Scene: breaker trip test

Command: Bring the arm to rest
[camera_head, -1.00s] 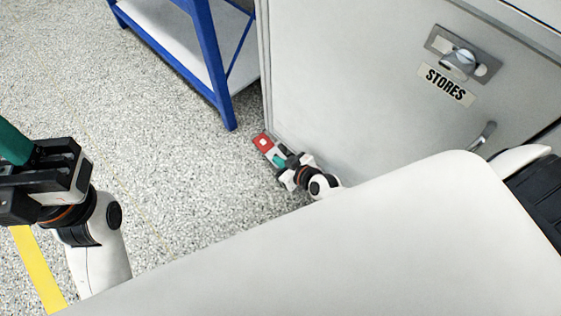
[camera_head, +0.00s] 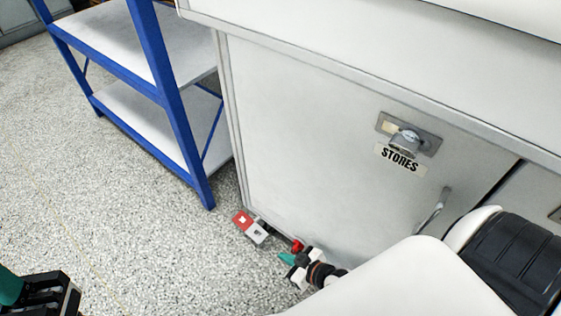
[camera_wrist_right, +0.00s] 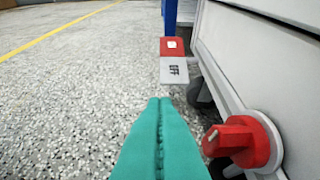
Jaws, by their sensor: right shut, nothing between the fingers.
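My right gripper (camera_head: 286,258) is low beside the grey cabinet front in the head view. In the right wrist view its teal fingers (camera_wrist_right: 158,125) are pressed together with nothing between them. A red knob (camera_wrist_right: 238,142) on a pale round base is just right of the fingers, apart from them. It also shows as a small red spot in the head view (camera_head: 297,246). My left gripper (camera_head: 10,287) is at the lower left corner, partly cut off; a teal finger and black body show, but not its opening.
A red and white OFF plate (camera_wrist_right: 173,62) sticks out ahead of the right fingers. The STORES cabinet (camera_head: 320,130) has a latch (camera_head: 405,138) and a handle (camera_head: 432,212). A blue-framed shelf (camera_head: 178,110) stands left of it. The speckled floor (camera_head: 120,220) is open.

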